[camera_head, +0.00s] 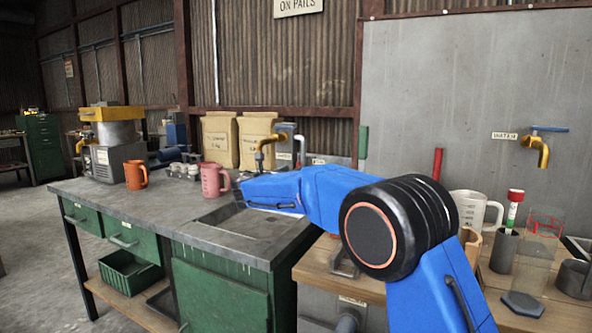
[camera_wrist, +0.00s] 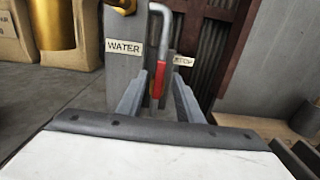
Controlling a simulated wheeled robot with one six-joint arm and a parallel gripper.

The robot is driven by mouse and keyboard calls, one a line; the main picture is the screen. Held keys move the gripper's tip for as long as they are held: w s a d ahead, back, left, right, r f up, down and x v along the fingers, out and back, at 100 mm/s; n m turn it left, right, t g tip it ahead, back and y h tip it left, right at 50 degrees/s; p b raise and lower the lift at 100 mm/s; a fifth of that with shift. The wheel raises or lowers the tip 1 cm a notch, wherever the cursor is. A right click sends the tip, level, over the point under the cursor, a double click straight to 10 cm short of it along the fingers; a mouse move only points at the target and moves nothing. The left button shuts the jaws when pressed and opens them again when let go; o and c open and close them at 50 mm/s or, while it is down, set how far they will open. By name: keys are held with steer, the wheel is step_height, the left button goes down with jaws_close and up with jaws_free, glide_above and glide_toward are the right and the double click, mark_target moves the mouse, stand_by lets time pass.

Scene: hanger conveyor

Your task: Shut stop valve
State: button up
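In the wrist view the stop valve shows as a bent grey lever with a red grip (camera_wrist: 159,80) hanging down, beside a small plate (camera_wrist: 183,60) that seems to read STOP. My gripper (camera_wrist: 157,97) is open. One finger is left of the red grip and the other right of it, with gaps visible. I cannot tell whether the grip is between the fingers or a little beyond them.
A WATER plate (camera_wrist: 124,47) and a brass tap (camera_head: 262,152) are close left of the lever. Paper sacks (camera_head: 221,138) stand behind the sink (camera_head: 228,222). A pink jug (camera_head: 212,180) stands on the left.

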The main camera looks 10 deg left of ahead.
steer(key=shift+x, duration=2.45)
steer(key=shift+c, duration=0.6)
jaws_close()
